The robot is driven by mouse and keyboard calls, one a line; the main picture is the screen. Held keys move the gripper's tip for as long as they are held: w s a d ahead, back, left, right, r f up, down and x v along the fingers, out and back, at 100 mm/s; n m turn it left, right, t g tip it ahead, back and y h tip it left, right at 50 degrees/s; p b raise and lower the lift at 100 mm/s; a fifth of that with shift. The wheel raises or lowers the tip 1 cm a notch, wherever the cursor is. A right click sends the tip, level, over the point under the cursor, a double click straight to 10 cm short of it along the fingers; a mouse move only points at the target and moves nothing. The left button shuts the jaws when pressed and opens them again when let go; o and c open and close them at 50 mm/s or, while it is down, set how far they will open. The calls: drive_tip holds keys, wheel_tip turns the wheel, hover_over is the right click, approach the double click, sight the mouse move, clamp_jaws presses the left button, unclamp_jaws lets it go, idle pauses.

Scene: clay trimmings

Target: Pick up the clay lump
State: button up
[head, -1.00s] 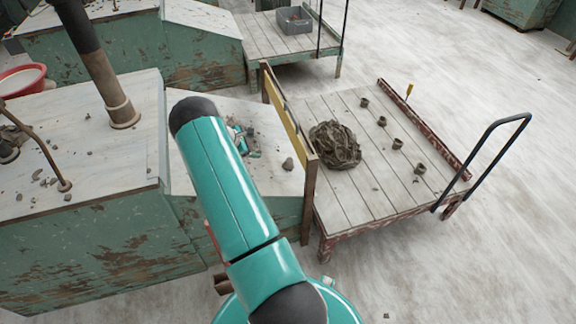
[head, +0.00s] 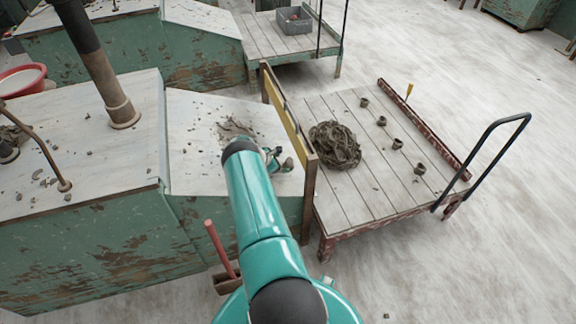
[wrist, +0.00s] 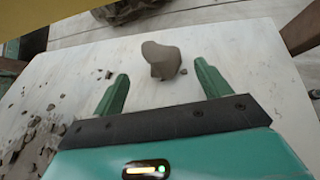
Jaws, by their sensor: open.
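The clay lump (wrist: 163,60) is a grey-brown, lobed piece on the pale worktop. In the wrist view it lies just beyond my fingertips, roughly centred between them. My gripper (wrist: 161,76) is open, with its two green fingers apart and nothing held. In the head view the lump (head: 288,164) shows small at the right end of the worktop, close beside my gripper (head: 279,160). My arm partly hides the gripper there.
Clay crumbs (head: 234,128) are scattered on the worktop. A wooden board with a yellow face (head: 287,115) stands along its right edge. Beyond it, a plank cart (head: 345,200) carries a coiled brown heap (head: 335,146) and several small cups.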

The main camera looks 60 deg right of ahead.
sight(286, 164)
drive_tip(key=x, duration=0.3)
drive_tip(key=shift+s+f, duration=0.25)
drive_tip(key=shift+s, duration=0.05)
drive_tip(key=shift+x, duration=0.8)
drive_tip(key=shift+c, duration=0.5)
drive_tip(key=c, duration=1.1)
